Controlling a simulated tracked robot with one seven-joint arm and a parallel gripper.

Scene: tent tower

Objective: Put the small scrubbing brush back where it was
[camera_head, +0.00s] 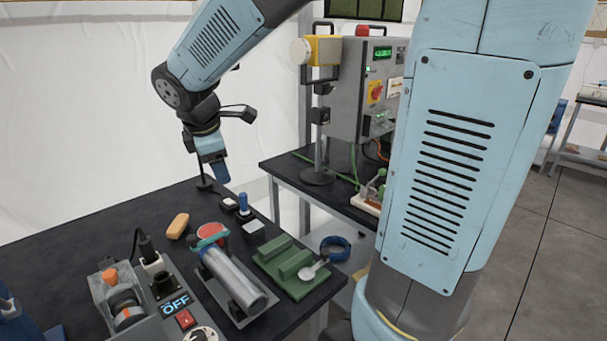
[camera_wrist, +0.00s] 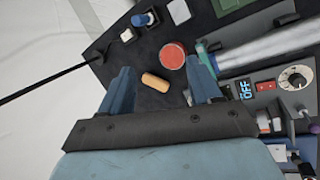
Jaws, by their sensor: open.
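A small tan-orange oblong thing (camera_head: 178,225) with rounded ends, which looks like the scrubbing brush's back, lies on the dark table. I see no bristles. In the wrist view this oblong (camera_wrist: 155,82) appears between the two blue fingers, beyond their tips and apart from them. My gripper (camera_head: 218,176) is open and empty, pointing down above the far part of the table; its fingers also frame the wrist view (camera_wrist: 161,72). I cannot tell where the brush was before.
A red round dish (camera_head: 210,231) sits beside a metal cylinder (camera_head: 236,278) on a cradle. A blue-handled stamp-like thing (camera_head: 243,204) and a pale block (camera_head: 253,231) stand nearby.

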